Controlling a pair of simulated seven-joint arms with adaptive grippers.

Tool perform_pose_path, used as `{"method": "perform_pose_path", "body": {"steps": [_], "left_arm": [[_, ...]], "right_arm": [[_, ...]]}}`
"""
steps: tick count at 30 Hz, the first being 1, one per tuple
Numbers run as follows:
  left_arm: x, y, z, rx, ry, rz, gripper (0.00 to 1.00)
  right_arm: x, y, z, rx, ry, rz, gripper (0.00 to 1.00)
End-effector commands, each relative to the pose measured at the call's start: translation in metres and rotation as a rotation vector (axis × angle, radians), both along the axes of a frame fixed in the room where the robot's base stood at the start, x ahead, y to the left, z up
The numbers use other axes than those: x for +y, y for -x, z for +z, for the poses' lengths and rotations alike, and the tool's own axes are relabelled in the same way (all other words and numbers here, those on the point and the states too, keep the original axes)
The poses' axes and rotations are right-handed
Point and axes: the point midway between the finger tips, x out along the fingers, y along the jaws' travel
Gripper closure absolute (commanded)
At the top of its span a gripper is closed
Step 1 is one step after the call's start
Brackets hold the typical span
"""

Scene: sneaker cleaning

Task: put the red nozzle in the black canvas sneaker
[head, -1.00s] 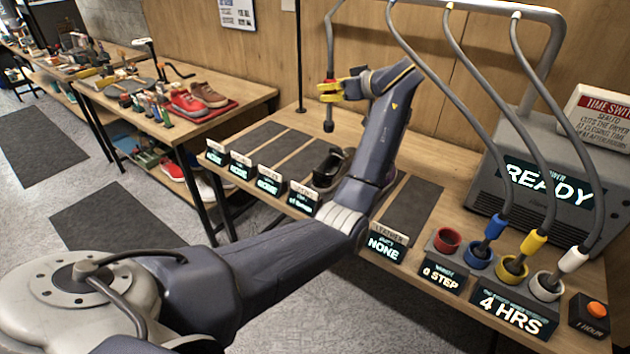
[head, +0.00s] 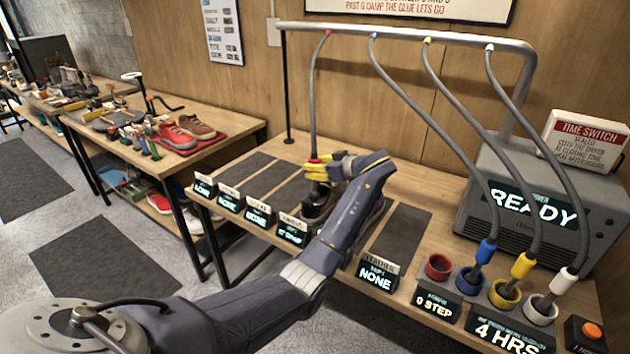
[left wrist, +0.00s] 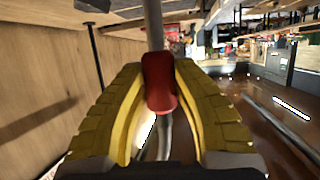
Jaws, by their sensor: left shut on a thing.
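My left gripper (head: 320,168) has yellow fingers and is shut on the red nozzle (head: 317,158), which hangs on a grey hose from the rail. In the left wrist view the red collar of the nozzle (left wrist: 158,82) sits between both yellow finger pads. The nozzle's dark lower end (head: 318,189) points down at the black canvas sneaker (head: 312,211) on a dark mat. My left arm hides much of the sneaker. I cannot tell whether the nozzle's end is inside the sneaker's opening or just above it. My right gripper is not in view.
Blue (head: 485,252), yellow (head: 522,267) and white (head: 564,281) nozzles stand in cups at the right. The red cup (head: 438,267) is empty. A grey dryer (head: 535,215) stands behind them. Small signs line the bench front. A bare mat (head: 402,233) lies right of my arm.

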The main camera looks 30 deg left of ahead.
Motion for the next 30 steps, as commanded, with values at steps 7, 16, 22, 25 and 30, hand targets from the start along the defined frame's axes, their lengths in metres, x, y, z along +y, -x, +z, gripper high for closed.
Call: {"method": "perform_pose_path", "body": {"steps": [7, 16, 22, 25, 30], "left_arm": [[0.001, 0.0, -0.015, 0.003, -0.002, 0.0, 1.0], [0.0, 0.0, -0.045, -0.001, -0.001, 0.0, 1.0], [0.0, 0.0, -0.046, -0.001, -0.001, 0.0, 1.0], [0.0, 0.0, -0.046, -0.001, -0.001, 0.0, 1.0], [0.0, 0.0, -0.05, -0.001, 0.001, -0.001, 1.0]], "right_arm": [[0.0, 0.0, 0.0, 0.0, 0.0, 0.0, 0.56], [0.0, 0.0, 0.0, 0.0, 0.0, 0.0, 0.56], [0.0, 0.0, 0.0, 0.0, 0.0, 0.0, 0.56], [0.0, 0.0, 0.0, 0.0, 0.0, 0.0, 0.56], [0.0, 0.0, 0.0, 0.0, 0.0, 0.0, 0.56]]}}
